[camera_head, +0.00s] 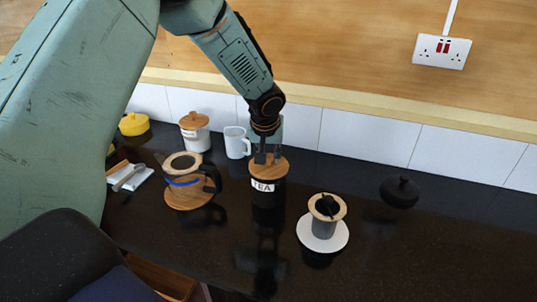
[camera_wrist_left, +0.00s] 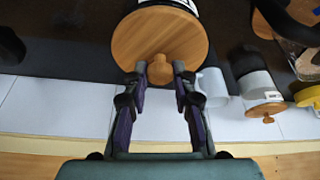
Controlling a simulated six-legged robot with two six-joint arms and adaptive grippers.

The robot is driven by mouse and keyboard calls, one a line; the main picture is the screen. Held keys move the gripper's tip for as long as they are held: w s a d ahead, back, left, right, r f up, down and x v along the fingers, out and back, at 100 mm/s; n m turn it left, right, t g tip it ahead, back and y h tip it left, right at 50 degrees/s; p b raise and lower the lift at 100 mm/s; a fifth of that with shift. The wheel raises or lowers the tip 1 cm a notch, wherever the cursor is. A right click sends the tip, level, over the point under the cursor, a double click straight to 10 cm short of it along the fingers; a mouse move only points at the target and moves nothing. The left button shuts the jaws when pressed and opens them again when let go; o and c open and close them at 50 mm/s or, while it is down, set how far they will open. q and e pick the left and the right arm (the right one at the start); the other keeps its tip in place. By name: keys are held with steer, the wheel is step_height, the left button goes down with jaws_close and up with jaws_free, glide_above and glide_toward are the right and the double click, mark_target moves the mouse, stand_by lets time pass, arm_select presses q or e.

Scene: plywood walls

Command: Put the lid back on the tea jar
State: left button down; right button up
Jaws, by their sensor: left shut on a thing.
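The tea jar (camera_head: 268,196) is a dark cylinder with a white TEA label, standing upright on the black counter. Its round wooden lid (camera_head: 278,169) is at the jar's mouth, and I cannot tell whether it rests fully or sits just above the rim. My left gripper (camera_head: 265,155) comes down from above and is shut on the lid's knob. In the left wrist view the lid (camera_wrist_left: 160,35) shows broadly, with the fingertips on either side of the knob (camera_wrist_left: 160,70). A bit of the jar's label shows behind the lid. My right gripper is not in view.
Left of the jar are a French press (camera_head: 184,182) on a wooden board, a white mug (camera_head: 236,143) and a wood-lidded white canister (camera_head: 195,134). To the right are a grey cup with a wooden top (camera_head: 324,222) on a white saucer and a black lidded pot (camera_head: 400,192).

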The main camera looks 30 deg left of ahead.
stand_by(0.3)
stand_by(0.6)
arm_select(q)
steer(key=c, duration=1)
jaws_free()
steer(key=o, duration=0.5)
steer(key=shift+r, duration=0.1)
